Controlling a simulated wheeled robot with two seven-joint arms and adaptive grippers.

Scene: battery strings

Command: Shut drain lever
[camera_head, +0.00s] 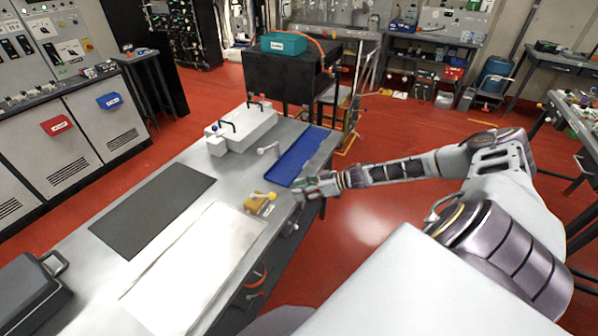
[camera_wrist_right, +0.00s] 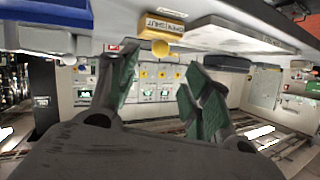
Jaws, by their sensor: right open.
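The yellow drain fitting (camera_head: 259,204) sits near the bench's right edge, beside a white sheet. A small yellow lever-like part (camera_head: 271,196) shows on it; its exact position is hard to tell. The right wrist view is upside down and shows the yellow fitting (camera_wrist_right: 160,33), its "DRAIN SHUT" label and a round yellow knob end (camera_wrist_right: 160,48). My right gripper (camera_head: 312,188) is at the bench edge, just right of the fitting and apart from it. In the wrist view its green-padded fingers (camera_wrist_right: 155,88) are spread, with nothing between them. My left gripper is not in view.
A blue tray (camera_head: 299,157) lies just beyond the right gripper. A grey lever (camera_head: 268,149) and a white box (camera_head: 250,126) with black handles stand farther back. Red floor lies right of the bench.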

